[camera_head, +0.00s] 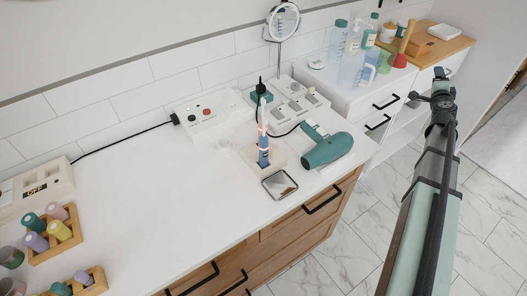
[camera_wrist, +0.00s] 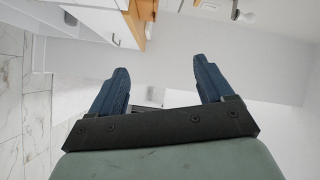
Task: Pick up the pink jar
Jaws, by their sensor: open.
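A small pinkish-mauve jar (camera_head: 57,211) stands in a wooden holder (camera_head: 45,254) at the left of the white countertop in the head view. Teal, lilac and yellow jars stand close around it in the same holder. My gripper (camera_head: 440,84) is at the far right, over the floor side of the counter and well away from the jar. In the wrist view its two blue fingers (camera_wrist: 158,87) are spread apart with nothing between them. The jar is not in the wrist view.
A second wooden holder (camera_head: 97,283) with jars is at the bottom left. A hair dryer (camera_head: 328,149), toothbrush stand (camera_head: 279,154), mirror (camera_head: 284,22) and switch boxes (camera_head: 201,115) occupy the counter's right half. The counter middle (camera_head: 150,190) is clear. Bottles (camera_head: 352,62) stand at the back right.

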